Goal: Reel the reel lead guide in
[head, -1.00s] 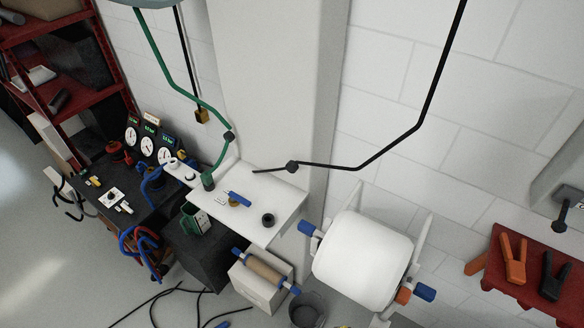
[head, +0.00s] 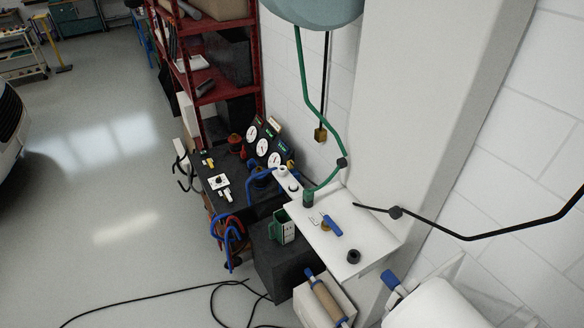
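A teal rounded housing (head: 315,10), cut off by the top edge, hangs at the upper middle and may be a reel. A green line (head: 307,82) runs down from it through a dark round knob (head: 341,162) to a green cylinder (head: 308,197) at the white shelf. A straight black lead (head: 325,80) hangs beside it and ends in a small yellow-brown block (head: 320,134). Another bent black line (head: 470,237) with a dark knob (head: 395,212) enters from the right. I cannot tell which part is the lead guide. My gripper is not in view.
The white shelf (head: 375,238) holds a blue-handled valve (head: 331,225) and a black ring (head: 353,256). A dark bench with gauges (head: 262,147) and a red rack (head: 215,100) stand left. A white drum (head: 440,306) is lower right. Open floor (head: 110,220) lies left, with a black cable.

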